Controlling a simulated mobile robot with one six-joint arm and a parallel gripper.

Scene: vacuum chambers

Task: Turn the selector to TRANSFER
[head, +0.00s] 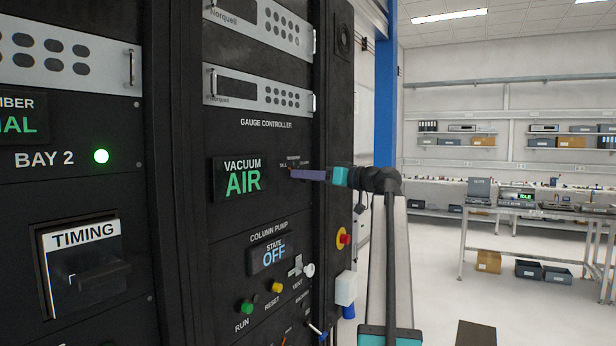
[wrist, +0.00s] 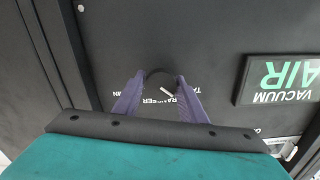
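The selector (wrist: 160,72) is a dark round knob on the black panel, with a short white mark on it. In the wrist view, which is upside down, its printed labels are partly covered; one reads roughly TRANSFER. I cannot tell which label the mark points at. My gripper (wrist: 160,80) has one purple finger on each side of the knob, with no clear gap at the tips. Whether the fingers press on it is unclear. In the head view my gripper (head: 293,173) reaches the panel from the right and its fingers hide most of the selector.
The VACUUM display (head: 240,179) reads AIR, left of the selector. Below are a STATE display (head: 269,254) reading OFF, a green RUN button (head: 244,307) and a yellow button (head: 277,287). A red knob (head: 343,238) sits at the cabinet's right edge. Open floor lies right.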

